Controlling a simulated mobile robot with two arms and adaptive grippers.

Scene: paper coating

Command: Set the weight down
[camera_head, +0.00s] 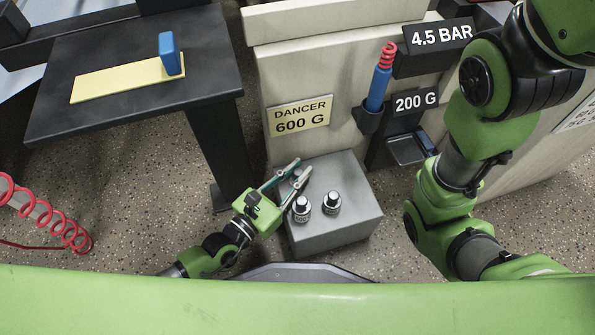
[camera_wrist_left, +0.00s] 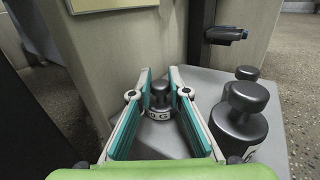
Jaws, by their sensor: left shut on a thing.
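My left gripper (camera_head: 303,165) reaches over the far left part of a grey box (camera_head: 338,238). Its fingers are closed around a dark weight with a knob top (camera_wrist_left: 160,98), which shows in the left wrist view with part of a white label ending in "G". In the head view this weight is mostly hidden by the fingers. I cannot tell whether its base touches the box top. Two other dark weights stand upright on the box, one on the left (camera_head: 302,209) and one on the right (camera_head: 332,203). My right gripper is out of view.
A yellow "DANCER 600 G" sign (camera_head: 300,117) is on the machine wall behind the box. A "200 G" sign (camera_head: 416,102) sits above a small tray (camera_head: 407,151). A dark table (camera_head: 110,56) stands at left. The box's front top is bare.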

